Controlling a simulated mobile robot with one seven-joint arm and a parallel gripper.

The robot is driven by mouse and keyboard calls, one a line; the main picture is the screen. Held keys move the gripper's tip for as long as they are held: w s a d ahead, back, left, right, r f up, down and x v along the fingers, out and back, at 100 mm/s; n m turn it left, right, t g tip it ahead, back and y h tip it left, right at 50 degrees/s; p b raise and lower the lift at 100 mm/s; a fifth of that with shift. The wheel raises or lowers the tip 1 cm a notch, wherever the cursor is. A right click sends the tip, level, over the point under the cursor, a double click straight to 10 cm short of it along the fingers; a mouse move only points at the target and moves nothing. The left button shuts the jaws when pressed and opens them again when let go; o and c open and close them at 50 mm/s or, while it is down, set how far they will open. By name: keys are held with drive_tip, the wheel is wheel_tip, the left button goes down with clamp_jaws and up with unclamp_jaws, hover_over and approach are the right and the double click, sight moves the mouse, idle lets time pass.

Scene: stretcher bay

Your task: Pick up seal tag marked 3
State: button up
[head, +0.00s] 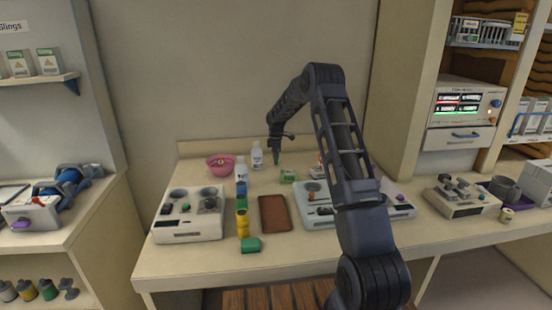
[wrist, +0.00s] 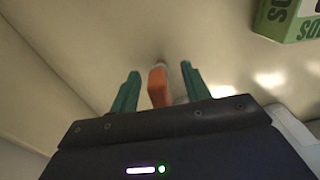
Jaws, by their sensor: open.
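My gripper (head: 276,157) is low over the back of the table in the head view, its jaws pointing down. In the wrist view my gripper (wrist: 160,69) has two green fingers standing apart.
A green-and-white box (head: 288,176) stands just right of my gripper; it also shows in the wrist view (wrist: 292,18). White bottles (head: 257,156) and a pink bowl (head: 221,165) are to the left. A brown pad (head: 275,213) and white device trays (head: 190,227) lie in front.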

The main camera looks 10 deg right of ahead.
drive_tip(key=shift+c, duration=0.5)
clamp_jaws()
